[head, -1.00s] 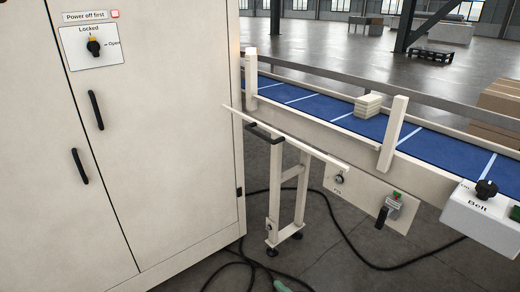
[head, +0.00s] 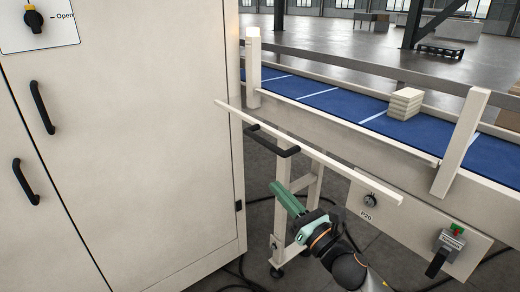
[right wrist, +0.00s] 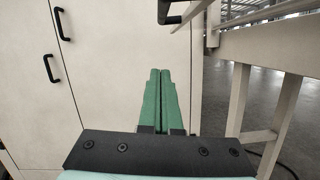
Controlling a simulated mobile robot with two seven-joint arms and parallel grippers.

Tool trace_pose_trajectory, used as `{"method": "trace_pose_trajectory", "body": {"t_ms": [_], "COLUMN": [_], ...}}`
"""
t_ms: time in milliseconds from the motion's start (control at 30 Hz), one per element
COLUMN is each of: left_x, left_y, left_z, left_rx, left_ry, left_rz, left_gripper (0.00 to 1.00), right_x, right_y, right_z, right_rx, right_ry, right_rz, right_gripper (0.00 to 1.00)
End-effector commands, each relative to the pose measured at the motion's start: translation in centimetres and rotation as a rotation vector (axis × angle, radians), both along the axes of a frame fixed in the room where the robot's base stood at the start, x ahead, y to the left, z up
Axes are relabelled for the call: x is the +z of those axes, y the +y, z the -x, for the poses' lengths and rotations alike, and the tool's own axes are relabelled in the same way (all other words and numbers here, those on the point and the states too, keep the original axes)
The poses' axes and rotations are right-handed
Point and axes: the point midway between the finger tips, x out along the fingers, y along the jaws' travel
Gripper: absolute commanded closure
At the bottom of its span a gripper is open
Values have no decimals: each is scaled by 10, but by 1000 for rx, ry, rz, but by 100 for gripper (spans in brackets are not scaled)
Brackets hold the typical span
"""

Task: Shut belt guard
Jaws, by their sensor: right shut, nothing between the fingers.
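The belt guard (head: 340,168) is a long cream bar-like panel, seen nearly edge-on, in front of the conveyor's near side and below belt level. Its black handle (head: 272,139) sticks out near the left end; part of the handle also shows at the top of the right wrist view (right wrist: 168,12). My right gripper (head: 274,186), with green fingers, is shut and empty. In the head view it appears below the handle, apart from it. In the right wrist view its closed fingertips (right wrist: 160,70) point toward the cabinet front. My left gripper is not in view.
A tall cream cabinet (head: 140,130) with black door handles stands at the left. A P20 knob (head: 369,200) and a grey switch (head: 450,243) sit on the conveyor's side.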

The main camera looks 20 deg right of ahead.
Motion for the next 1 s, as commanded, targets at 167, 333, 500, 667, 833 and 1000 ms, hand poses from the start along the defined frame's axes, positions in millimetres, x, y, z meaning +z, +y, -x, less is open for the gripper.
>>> {"method": "trace_pose_trajectory", "body": {"t_ms": [167,333,500,667,833,1000], "left_x": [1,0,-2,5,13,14], "left_y": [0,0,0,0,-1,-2], "left_z": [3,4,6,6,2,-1], "left_rx": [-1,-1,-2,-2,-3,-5], "left_ry": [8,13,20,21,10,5], "left_rz": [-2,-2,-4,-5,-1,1], "left_gripper": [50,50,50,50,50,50], "right_x": [8,15,21,41,57,62], "right_y": [7,15,24,25,22,22], "right_z": [-22,-49,-77,-89,-89,-90], "right_rx": [0,0,0,0,-1,1], "right_ry": [-1,0,2,1,3,4], "right_rz": [-3,-5,-7,-2,-3,-5], "right_gripper": [100,100,100,100,100,100]}}
